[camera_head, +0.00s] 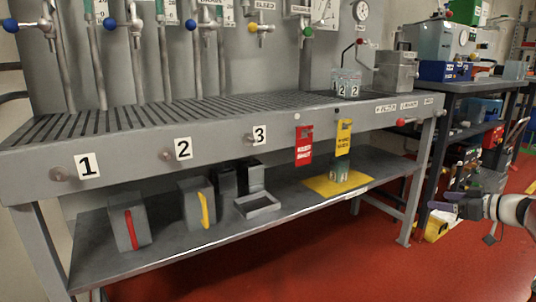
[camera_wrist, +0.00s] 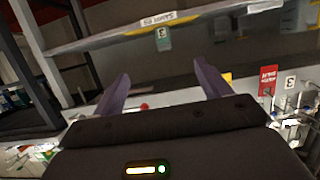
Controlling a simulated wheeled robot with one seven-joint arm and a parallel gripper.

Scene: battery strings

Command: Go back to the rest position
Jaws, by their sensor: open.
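My gripper (camera_head: 442,201) is at the right of the head view, in front of the dark side table and to the right of the grey bench's right leg. In the wrist view my gripper (camera_wrist: 161,75) shows its two purple fingers spread apart. Nothing is between them. My gripper touches nothing that I can see.
The grey slatted bench (camera_head: 250,109) has a lower shelf (camera_head: 290,203) with grey boxes (camera_head: 127,228), a tray (camera_head: 257,206) and a yellow mat (camera_head: 325,186). Red and yellow tags (camera_head: 304,146) hang at its front. A dark side table (camera_head: 465,87) stands at right. Red floor (camera_head: 330,260) is clear in front.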

